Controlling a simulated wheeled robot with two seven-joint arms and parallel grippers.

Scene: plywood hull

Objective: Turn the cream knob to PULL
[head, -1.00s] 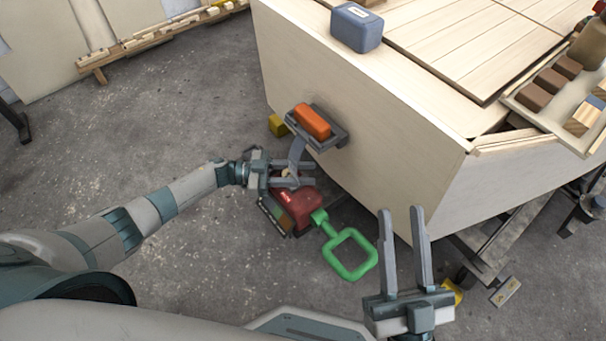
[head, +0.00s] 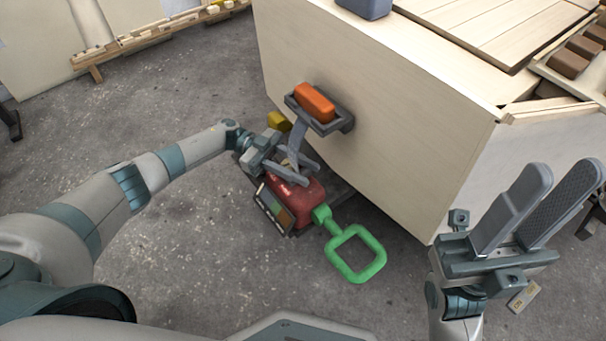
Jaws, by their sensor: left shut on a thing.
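A red machine (head: 303,207) sits low beside the plywood hull, with a dark panel (head: 273,210) on its near left side and a green loop handle (head: 338,267) sticking out. My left gripper (head: 298,169) is over the top of the red machine, its fingers closed on a small cream part (head: 285,162), which looks like the cream knob. The fingers hide most of it. No PULL mark or pointer can be read at this size. My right gripper (head: 565,183) is open and empty at the right, in front of the hull.
The hull side (head: 390,140) rises just right of the machine. A yellow block (head: 279,121) is behind. The grey floor (head: 180,255) at left and front is clear.

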